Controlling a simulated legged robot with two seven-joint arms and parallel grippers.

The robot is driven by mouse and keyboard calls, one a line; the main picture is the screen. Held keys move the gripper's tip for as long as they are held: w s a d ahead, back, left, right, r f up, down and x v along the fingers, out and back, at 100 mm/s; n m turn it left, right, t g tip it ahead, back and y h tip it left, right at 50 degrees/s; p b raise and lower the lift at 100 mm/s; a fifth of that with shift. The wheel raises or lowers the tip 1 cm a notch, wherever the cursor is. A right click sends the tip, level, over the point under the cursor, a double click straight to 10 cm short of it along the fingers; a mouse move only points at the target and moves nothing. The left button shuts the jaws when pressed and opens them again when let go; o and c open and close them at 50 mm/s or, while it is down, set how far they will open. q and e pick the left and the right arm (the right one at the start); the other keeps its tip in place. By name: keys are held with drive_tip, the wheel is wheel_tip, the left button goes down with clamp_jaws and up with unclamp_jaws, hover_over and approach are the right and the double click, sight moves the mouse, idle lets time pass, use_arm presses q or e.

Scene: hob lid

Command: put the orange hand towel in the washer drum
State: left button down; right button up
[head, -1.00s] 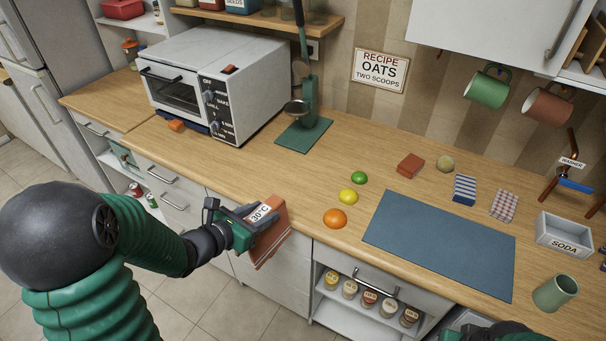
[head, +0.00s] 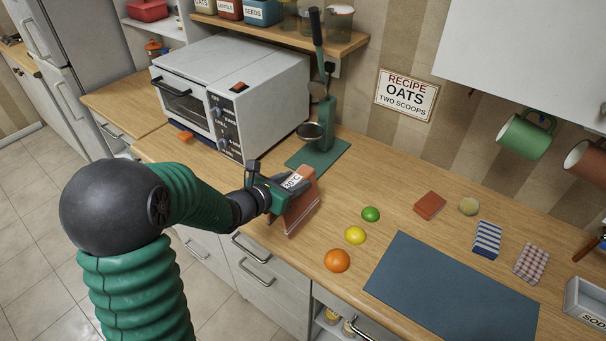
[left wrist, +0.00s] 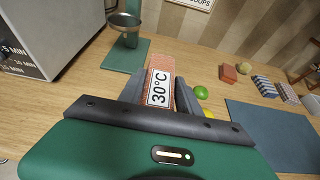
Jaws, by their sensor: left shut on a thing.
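The orange hand towel (head: 303,207), a folded orange-brown piece with a white "30°C" label, is between the fingers of my left gripper (head: 287,190). The gripper is shut on it and holds it upright by the front edge of the counter. I cannot tell whether its lower edge touches the wood. In the left wrist view the towel (left wrist: 161,64) stands out beyond the fingers of the gripper (left wrist: 160,92), its label facing the camera. My right gripper is not in view. No washer drum shows in these frames.
A white toaster oven (head: 235,90) and a green press on a green mat (head: 318,155) stand behind the towel. An orange (head: 337,260), a lemon (head: 355,235), a lime (head: 370,214) and a blue mat (head: 455,295) lie to the right. Drawers (head: 262,265) are below.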

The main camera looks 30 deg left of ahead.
sight(303, 164)
use_arm(q)
drive_tip(key=w, duration=0.2)
drive_tip(key=w+a+p, duration=0.1)
drive_tip(key=w, duration=0.2)
drive_tip(key=w+f, duration=0.1)
drive_tip(key=w, duration=0.2)
drive_tip(key=shift+a, duration=0.15)
drive_tip(key=f, duration=0.1)
drive_tip(key=f+p, duration=0.1)
drive_tip(key=shift+w+a+f, duration=0.2)
drive_tip(key=shift+f, duration=0.15)
drive_tip(key=shift+w+a+f, duration=0.15)
drive_tip(key=shift+a+f, duration=0.05)
drive_tip(key=shift+f, duration=0.25)
drive_tip(key=c, duration=0.8)
unclamp_jaws()
drive_tip(key=shift+d, duration=0.1)
drive_tip(key=shift+c, duration=0.2)
